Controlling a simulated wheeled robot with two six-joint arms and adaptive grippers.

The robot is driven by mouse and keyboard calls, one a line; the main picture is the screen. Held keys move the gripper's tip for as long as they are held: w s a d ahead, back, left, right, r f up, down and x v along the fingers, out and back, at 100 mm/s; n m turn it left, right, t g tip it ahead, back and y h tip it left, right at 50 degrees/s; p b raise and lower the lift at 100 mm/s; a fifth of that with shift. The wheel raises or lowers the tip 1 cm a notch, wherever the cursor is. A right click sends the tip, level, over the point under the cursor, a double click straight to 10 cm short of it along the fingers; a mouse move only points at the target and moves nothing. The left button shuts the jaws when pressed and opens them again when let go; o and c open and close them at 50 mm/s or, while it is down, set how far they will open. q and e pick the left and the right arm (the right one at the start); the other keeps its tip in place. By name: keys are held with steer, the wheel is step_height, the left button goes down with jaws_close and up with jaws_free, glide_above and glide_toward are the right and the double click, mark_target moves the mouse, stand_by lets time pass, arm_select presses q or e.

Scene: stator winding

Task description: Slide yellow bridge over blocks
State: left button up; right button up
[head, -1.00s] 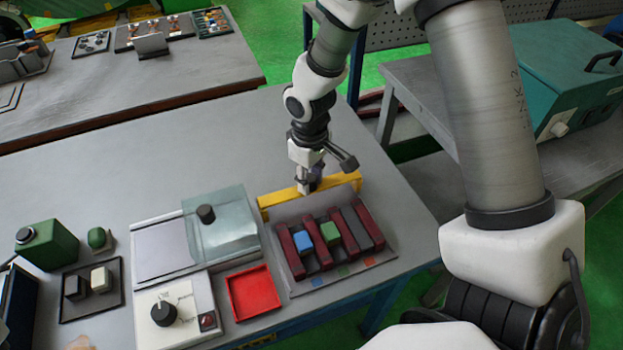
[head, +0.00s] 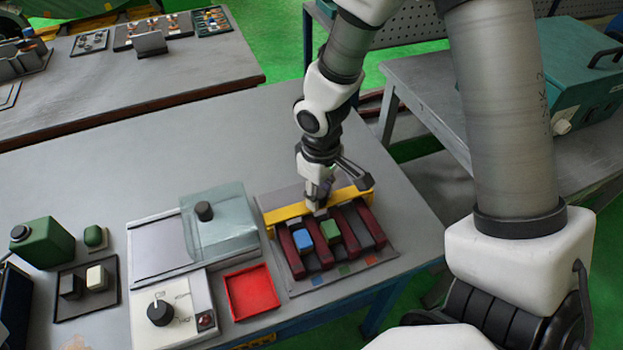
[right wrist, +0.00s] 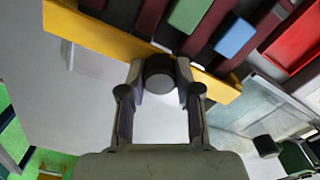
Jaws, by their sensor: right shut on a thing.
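The yellow bridge (head: 287,214) is a long bar lying across the far end of the slotted fixture (head: 386,258) in the head view. It also spans the right wrist view (right wrist: 98,38). My right gripper (head: 318,207) is at the middle of the bridge, shut on a dark round knob (right wrist: 159,75) there. A blue block (head: 302,237) and a green block (head: 329,230) sit in slots between dark red rails (head: 347,232), on the near side of the bridge. Both blocks also show in the right wrist view. My left gripper is out of view.
A red tray (head: 251,291) lies left of the fixture. A box with a clear lid (head: 226,229) and a white control box with a black knob (head: 178,309) stand further left. The table behind the bridge is clear.

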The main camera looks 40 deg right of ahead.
mark_target(331, 228)
steer(key=shift+s+a+b, duration=0.25)
steer(key=shift+s+b, duration=0.05)
steer(key=shift+s, duration=0.65)
steer(key=shift+s+a+b, duration=0.2)
steer(key=shift+s+b, duration=0.05)
steer(key=shift+s, duration=0.7)
steer(key=shift+s+a+b, duration=0.25)
steer(key=shift+s+b, duration=0.05)
steer(key=shift+s, duration=0.65)
steer(key=o, duration=0.8)
step_height(331, 228, up, 6)
steer(key=p, duration=0.6)
